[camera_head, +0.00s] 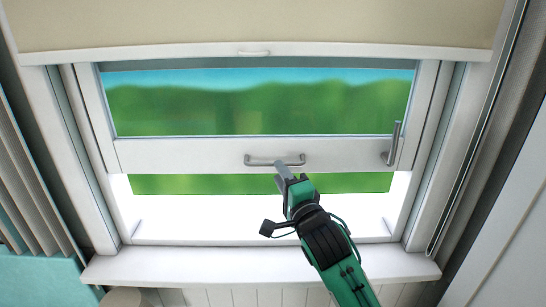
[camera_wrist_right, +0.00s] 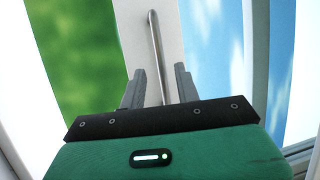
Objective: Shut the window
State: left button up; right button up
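The window's white sash (camera_head: 205,155) is raised, with an open gap below its bottom rail that shows green outside. A grey metal bar handle (camera_head: 260,163) is fixed to the middle of that rail. My right gripper (camera_head: 282,172) is at the handle, coming from below. In the right wrist view its two grey fingers (camera_wrist_right: 160,82) are apart, and the handle bar (camera_wrist_right: 157,60) runs between them in line of sight. Whether they touch the bar I cannot tell. My left gripper is not in view.
A second grey handle (camera_head: 393,144) stands upright at the sash's right side. A beige blind (camera_head: 250,22) hangs above. The white sill (camera_head: 180,265) below is clear. Curtains (camera_head: 28,180) hang at the left, and a teal surface (camera_head: 40,280) is at lower left.

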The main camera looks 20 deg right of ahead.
jog(key=p+x, duration=0.1)
jog(key=x, duration=0.3)
jog(key=shift+w, duration=0.35)
grip_shut()
